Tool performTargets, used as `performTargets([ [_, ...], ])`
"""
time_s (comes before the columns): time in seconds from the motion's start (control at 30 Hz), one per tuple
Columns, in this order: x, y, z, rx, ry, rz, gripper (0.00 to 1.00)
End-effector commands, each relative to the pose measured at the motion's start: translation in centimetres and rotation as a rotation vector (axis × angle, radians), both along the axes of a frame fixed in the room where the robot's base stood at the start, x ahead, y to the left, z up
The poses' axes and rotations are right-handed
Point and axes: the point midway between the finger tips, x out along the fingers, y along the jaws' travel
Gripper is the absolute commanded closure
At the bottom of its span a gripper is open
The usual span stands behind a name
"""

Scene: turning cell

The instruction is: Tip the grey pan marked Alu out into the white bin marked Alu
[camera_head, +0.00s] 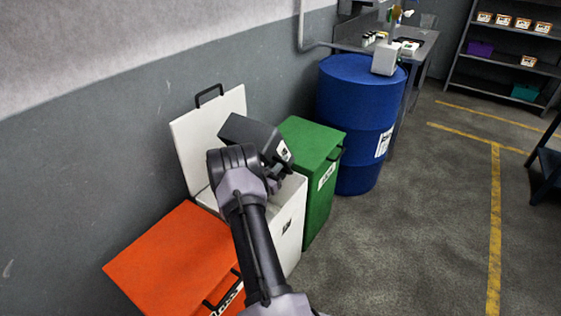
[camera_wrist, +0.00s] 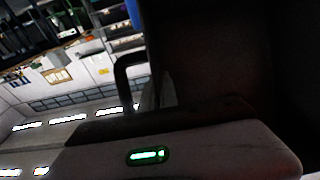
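The dark grey pan (camera_head: 250,134) is held up and steeply tilted above the white bin (camera_head: 290,222) in the head view. A white label shows on the pan's right side, too small to read surely. The bin's white lid (camera_head: 203,135) stands open against the wall. My gripper (camera_head: 273,180) is at the pan's near side and appears shut on it; the fingertips are hidden. In the wrist view the dark pan (camera_wrist: 225,60) fills much of the right side. The pan's inside and the bin's inside cannot be seen well.
An orange bin (camera_head: 170,262) stands left of the white bin and a green bin (camera_head: 318,150) right of it, both lids shut. A blue drum (camera_head: 355,110) and a workbench stand farther back along the wall.

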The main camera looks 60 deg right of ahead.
Motion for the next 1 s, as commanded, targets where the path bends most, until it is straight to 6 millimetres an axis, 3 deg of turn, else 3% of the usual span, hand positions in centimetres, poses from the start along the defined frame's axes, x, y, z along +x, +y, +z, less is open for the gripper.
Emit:
performTargets([
  [0.27,0.0,0.0,0.1,-0.001,-0.001,0.000,1.00],
  [0.47,0.0,0.0,1.5,-0.001,-0.001,0.000,1.00],
  [0.6,0.0,0.0,0.1,0.000,0.000,0.000,1.00],
  [0.77,0.0,0.0,1.5,-0.001,-0.001,0.000,1.00],
  [0.9,0.0,0.0,-0.1,0.000,0.000,0.000,1.00],
  [1.0,0.0,0.0,0.1,-0.001,-0.001,0.000,1.00],
])
